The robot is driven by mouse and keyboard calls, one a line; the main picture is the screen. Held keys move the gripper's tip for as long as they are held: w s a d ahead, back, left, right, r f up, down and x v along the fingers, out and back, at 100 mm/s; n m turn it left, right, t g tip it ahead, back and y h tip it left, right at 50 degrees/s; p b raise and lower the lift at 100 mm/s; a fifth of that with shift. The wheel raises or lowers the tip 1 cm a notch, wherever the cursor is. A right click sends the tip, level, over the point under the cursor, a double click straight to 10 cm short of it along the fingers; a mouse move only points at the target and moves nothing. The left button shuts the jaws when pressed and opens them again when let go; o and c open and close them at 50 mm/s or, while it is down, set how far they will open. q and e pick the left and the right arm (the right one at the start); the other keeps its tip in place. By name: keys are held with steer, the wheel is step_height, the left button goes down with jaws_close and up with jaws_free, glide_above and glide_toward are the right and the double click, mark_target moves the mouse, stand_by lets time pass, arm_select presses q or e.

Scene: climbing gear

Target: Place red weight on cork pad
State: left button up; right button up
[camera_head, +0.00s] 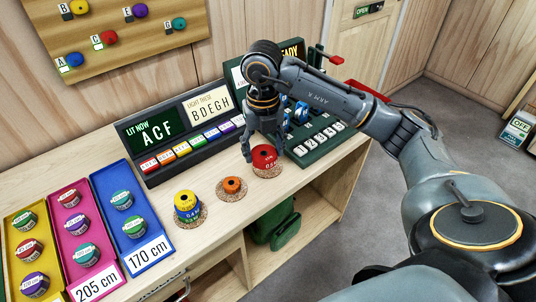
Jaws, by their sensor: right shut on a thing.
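The red weight (264,160) is round with white lettering and a dark hole in its top. My right gripper (264,151) reaches down from above and is shut on it, with fingers on both sides. The weight is over the right-hand cork pad (267,175), whose rim shows below it; I cannot tell whether it touches the pad. The middle cork pad (230,197) bears a small orange weight (232,185). The left cork pad (201,216) bears a stack of weights with a yellow one (186,198) on top. My left gripper is not in view.
Coloured trays (122,180) with striped weights stand at the left. A dark console (176,127) with coloured buttons stands behind the pads. A green panel (324,143) with white keys is close on the right. The table's front edge is near the pads.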

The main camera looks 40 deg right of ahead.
mark_target(267, 148)
steer(key=w+d+f, duration=0.2)
steer(key=f, duration=0.1)
steer(key=w+d+f+p, duration=0.1)
steer(key=w+f, duration=0.1)
steer(key=shift+d+f, duration=0.1)
steer(key=shift+d, duration=0.25)
steer(key=shift+w+d+f, duration=0.2)
steer(key=shift+w+f, duration=0.15)
steer(key=shift+f, duration=0.1)
steer(key=shift+w+d+f, duration=0.15)
steer(key=shift+f, duration=0.05)
step_height(267, 148, down, 2)
steer(key=shift+f+p, duration=0.1)
steer(key=shift+p, duration=0.5)
steer(key=shift+f, duration=0.4)
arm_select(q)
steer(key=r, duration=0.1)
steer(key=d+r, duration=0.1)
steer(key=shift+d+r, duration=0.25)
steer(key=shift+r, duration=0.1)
arm_select(e)
steer(key=shift+f, duration=0.1)
